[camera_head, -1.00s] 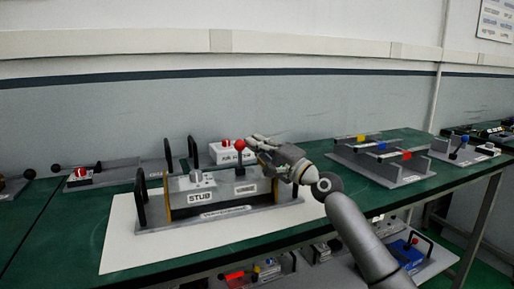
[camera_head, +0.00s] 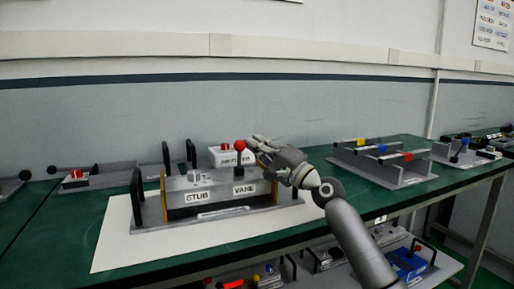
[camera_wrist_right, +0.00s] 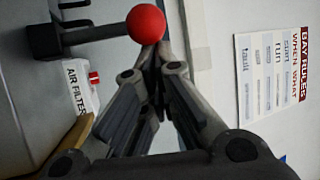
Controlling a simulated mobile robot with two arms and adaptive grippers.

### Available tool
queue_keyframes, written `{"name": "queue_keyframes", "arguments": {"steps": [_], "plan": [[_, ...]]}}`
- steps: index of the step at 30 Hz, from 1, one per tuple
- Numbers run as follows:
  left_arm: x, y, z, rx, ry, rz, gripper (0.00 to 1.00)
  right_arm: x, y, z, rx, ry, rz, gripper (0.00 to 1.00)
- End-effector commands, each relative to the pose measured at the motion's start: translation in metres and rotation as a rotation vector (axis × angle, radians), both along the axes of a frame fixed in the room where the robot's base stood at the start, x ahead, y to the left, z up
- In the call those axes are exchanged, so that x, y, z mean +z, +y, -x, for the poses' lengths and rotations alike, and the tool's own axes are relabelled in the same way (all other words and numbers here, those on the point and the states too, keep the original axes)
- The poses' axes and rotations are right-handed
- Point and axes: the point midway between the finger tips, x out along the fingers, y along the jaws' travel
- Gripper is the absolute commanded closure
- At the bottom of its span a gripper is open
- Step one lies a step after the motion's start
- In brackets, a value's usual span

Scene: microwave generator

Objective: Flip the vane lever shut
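The vane lever (camera_head: 239,158) is a dark rod with a red ball on top. It stands upright above the VANE label (camera_head: 244,189) on the grey unit (camera_head: 215,192), beside the STUB label. My right gripper (camera_head: 254,141) comes in from the right, with its fingertips just right of the red ball. In the right wrist view its fingers (camera_wrist_right: 157,55) converge and look shut with nothing between them. The red ball (camera_wrist_right: 146,24) is just beyond the tips; I cannot tell whether they touch. My left gripper is not in view.
The unit lies on a white mat (camera_head: 120,240) on the green table (camera_head: 70,225), with a black handle at its left end. Behind it is a white AIR FILTER box (camera_head: 222,157).

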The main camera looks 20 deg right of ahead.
Motion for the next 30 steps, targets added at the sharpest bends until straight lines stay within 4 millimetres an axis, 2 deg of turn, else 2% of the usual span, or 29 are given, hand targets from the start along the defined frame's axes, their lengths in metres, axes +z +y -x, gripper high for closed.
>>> {"name": "queue_keyframes", "arguments": {"steps": [9, 30], "plan": [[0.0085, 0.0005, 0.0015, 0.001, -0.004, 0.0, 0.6, -0.0015, 0.002, 0.0021, 0.004, -0.004, 0.002, 1.0], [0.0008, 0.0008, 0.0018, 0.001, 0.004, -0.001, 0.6, -0.004, 0.0024, 0.0056, 0.005, -0.004, 0.002, 1.0]]}}
